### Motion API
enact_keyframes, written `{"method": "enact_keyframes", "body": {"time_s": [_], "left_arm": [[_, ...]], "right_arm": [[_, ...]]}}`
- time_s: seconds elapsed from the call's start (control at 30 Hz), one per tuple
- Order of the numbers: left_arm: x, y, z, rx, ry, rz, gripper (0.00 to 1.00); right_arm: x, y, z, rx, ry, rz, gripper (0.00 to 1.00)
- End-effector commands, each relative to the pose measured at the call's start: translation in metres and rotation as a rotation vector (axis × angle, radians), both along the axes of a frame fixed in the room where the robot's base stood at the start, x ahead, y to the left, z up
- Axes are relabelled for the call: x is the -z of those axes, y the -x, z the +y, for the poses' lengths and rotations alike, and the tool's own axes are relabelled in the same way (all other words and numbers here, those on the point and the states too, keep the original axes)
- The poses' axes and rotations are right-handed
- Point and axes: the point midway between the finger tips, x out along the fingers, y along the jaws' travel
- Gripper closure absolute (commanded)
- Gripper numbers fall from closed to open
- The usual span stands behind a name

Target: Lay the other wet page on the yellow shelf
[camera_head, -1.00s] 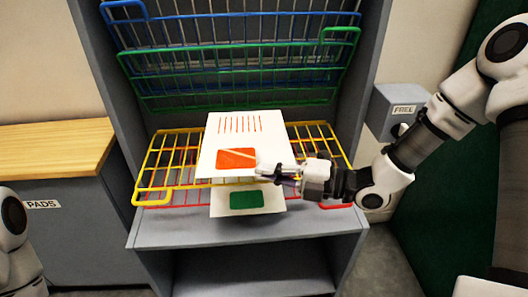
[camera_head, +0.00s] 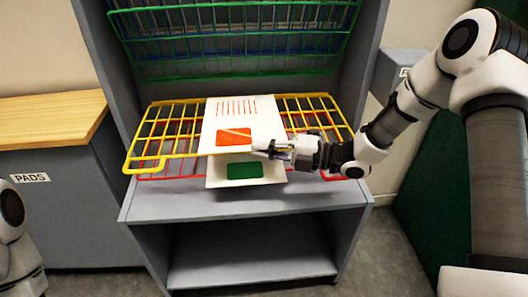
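A white page with an orange patch and red strokes (camera_head: 218,115) is over the middle of the yellow wire shelf (camera_head: 158,147), looking nearly flat on it. Whether it fully touches the wires I cannot tell. My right gripper (camera_head: 264,149) is at the page's front right corner, its fingers closed on that edge. Another white page with a green patch (camera_head: 244,171) lies below, on the red wire shelf (camera_head: 185,177), its front part showing. My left gripper is out of view; only part of my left arm shows at the left edge.
Green (camera_head: 235,75) and blue wire shelves are tilted up at the back of the grey rack. A grey ledge (camera_head: 160,205) runs along the front. A wooden-topped cabinet labelled PADS (camera_head: 45,125) stands left, and a grey box (camera_head: 400,62) right.

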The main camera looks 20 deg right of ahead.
Motion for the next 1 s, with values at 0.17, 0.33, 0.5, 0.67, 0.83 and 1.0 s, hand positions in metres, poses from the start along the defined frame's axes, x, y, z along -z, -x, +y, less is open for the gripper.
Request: {"method": "enact_keyframes", "body": {"time_s": [0.17, 0.33, 0.5, 0.67, 0.83, 1.0], "left_arm": [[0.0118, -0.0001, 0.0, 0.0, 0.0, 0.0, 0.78], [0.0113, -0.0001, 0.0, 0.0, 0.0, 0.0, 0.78], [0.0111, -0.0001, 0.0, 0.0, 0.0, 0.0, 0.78], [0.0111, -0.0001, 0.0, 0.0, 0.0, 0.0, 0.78], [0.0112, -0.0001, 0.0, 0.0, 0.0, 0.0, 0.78], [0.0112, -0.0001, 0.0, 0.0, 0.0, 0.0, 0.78]], "right_arm": [[0.0129, -0.006, -0.0017, 0.0, 0.001, -0.001, 1.0], [0.0124, -0.007, -0.002, 0.0, 0.001, -0.001, 1.0], [0.0121, -0.0068, -0.002, 0.0, 0.0, 0.0, 0.8], [0.0121, -0.0067, -0.002, 0.0, 0.0, 0.0, 0.65], [0.0122, -0.0066, -0.0019, 0.0, 0.0, 0.0, 0.47], [0.0122, -0.0066, -0.0019, 0.0, 0.0, 0.0, 0.25]]}}
